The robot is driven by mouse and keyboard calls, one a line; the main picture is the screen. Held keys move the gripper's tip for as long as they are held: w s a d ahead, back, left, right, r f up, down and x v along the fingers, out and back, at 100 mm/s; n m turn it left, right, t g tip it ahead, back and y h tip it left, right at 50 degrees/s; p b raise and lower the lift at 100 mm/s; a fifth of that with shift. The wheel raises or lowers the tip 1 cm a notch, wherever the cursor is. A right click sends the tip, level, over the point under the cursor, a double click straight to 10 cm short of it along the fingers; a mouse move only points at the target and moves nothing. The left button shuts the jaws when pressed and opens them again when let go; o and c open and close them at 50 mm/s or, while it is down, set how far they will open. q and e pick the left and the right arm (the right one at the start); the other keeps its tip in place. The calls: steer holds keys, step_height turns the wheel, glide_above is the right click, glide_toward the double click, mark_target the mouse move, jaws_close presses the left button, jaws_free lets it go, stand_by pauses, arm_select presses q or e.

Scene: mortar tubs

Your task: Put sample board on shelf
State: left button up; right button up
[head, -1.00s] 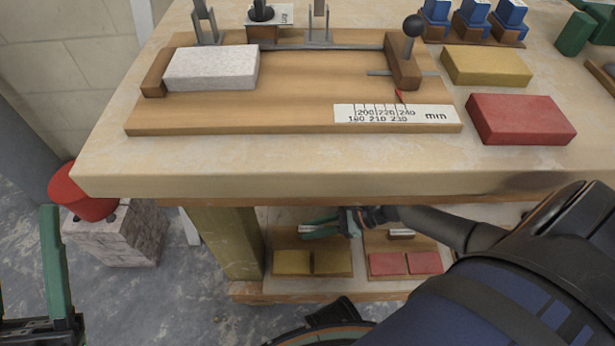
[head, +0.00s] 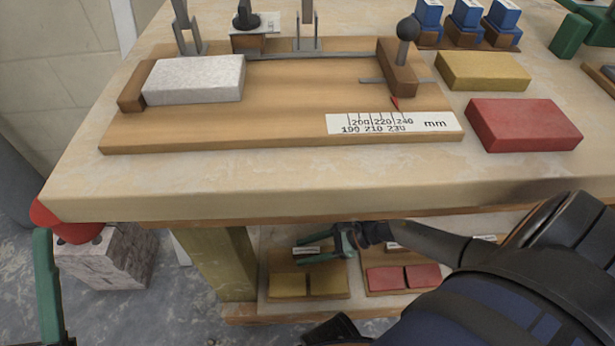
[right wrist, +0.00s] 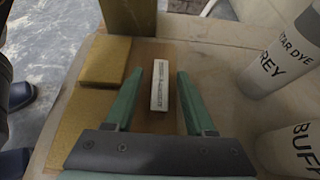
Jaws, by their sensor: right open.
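A brown sample board (head: 280,264) with two yellow tiles (head: 290,284) and a white label lies on the shelf under the bench. My right gripper (head: 306,248) is open and empty at that board's label end. In the right wrist view, the label (right wrist: 160,86) shows between the two green fingers, with the board (right wrist: 144,62) beneath and yellow tiles (right wrist: 103,62) to the left. I cannot tell whether the fingers touch the board. One green finger of my left gripper (head: 48,290) shows at the left edge; its other finger is out of view.
A second board with red tiles (head: 387,277) lies right of the yellow one. The bench top (head: 250,195) overhangs the shelf (head: 240,311). Dye tubs (right wrist: 283,52) stand on the right in the wrist view.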

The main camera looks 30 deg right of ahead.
steer(key=shift+r+p, duration=0.25)
steer(key=shift+p, duration=0.05)
steer(key=p+v, duration=0.3)
steer(key=v, duration=0.9)
steer(key=shift+f, duration=0.2)
steer(key=shift+s, duration=0.1)
